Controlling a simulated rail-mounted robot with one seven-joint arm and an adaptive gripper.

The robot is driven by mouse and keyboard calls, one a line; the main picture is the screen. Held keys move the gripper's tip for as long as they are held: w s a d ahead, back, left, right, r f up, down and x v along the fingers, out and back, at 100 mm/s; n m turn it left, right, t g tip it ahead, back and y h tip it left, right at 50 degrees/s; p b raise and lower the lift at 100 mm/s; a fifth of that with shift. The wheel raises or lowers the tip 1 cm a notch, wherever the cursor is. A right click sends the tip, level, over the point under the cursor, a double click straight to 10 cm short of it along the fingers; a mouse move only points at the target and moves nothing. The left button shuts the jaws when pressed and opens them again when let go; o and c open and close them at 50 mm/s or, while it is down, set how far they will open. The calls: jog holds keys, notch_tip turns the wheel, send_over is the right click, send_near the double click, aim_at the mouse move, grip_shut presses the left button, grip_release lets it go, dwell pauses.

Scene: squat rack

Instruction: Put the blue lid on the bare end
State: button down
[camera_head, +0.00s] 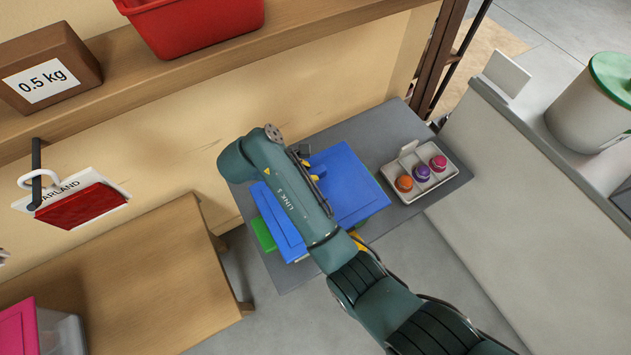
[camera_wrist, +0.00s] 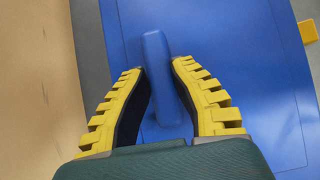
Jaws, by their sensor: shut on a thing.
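The blue lid (camera_head: 352,180) is a large flat panel over the grey table, partly covered by my arm. It fills much of the wrist view (camera_wrist: 235,70), with a raised blue handle bar (camera_wrist: 157,50) in the middle. My gripper (camera_wrist: 159,68) has its two yellow-ridged fingers on either side of this bar and is shut on it. In the head view my gripper (camera_head: 316,176) is mostly hidden behind my arm. A green part (camera_head: 263,235) shows at the lid's left edge. What lies under the lid, including any bare end, is hidden.
A grey table (camera_head: 405,122) carries a white tray (camera_head: 441,160) with orange, purple and pink-topped items, right of the lid. A yellow part (camera_wrist: 308,31) shows near the lid's edge. A wooden shelf (camera_head: 215,62) with a red bin (camera_head: 195,25) runs behind.

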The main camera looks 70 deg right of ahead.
notch_tip(320, 180, up, 10)
jog(key=p, duration=0.7)
